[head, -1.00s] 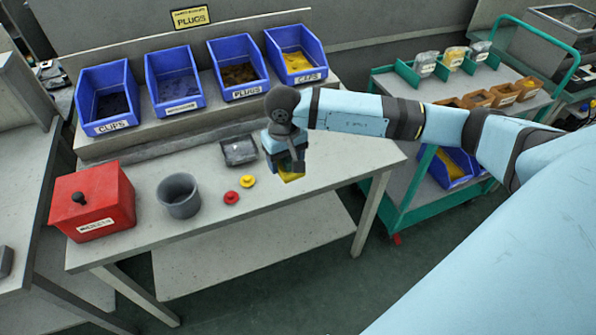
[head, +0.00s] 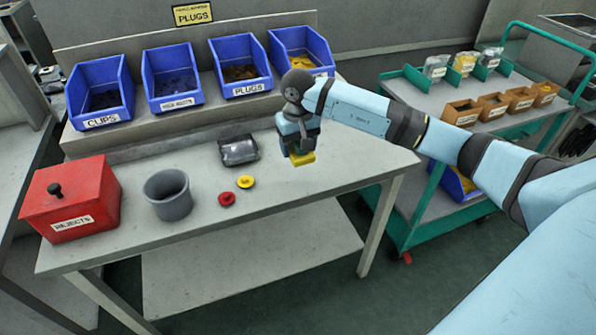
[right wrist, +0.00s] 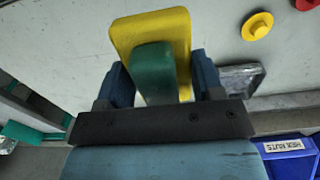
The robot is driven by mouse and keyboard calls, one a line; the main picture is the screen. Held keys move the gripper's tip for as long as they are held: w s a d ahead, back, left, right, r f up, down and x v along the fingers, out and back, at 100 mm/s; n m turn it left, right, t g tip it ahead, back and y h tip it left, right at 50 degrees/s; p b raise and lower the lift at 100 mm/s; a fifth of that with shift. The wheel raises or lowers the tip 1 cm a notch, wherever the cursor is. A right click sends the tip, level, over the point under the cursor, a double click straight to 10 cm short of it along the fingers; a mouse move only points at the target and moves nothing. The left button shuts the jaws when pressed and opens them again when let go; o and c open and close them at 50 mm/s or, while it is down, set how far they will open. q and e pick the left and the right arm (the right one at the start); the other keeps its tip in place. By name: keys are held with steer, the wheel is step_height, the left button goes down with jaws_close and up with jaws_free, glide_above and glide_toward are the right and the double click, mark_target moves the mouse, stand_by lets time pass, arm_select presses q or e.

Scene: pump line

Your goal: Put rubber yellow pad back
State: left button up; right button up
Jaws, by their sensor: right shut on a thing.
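The yellow pad (head: 302,159) is a flat yellow block, held over the right part of the grey workbench (head: 280,225). In the right wrist view the pad (right wrist: 180,40) is a yellow plate with a green block (right wrist: 153,72) on its near side, between the blue fingers. My right gripper (head: 298,146) points down and is shut on this piece. It also shows in the right wrist view (right wrist: 162,80). I cannot tell whether the pad's underside touches the bench. My left gripper is out of view.
Blue bins, including the plugs bin (head: 241,68), line the back shelf. A red rejects box (head: 72,200), grey cup (head: 168,195), dark tray (head: 239,151), red plug (head: 227,198) and yellow plug (head: 245,182) are on the bench. A green cart (head: 440,105) stands right.

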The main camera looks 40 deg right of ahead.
mark_target(298, 177)
step_height(298, 177, down, 9)
steer(key=shift+r, duration=0.2)
stand_by(0.3)
steer(key=shift+f+b, duration=0.2)
steer(key=shift+b, duration=0.2)
steer(key=o, duration=0.9)
steer(key=shift+r, duration=0.1)
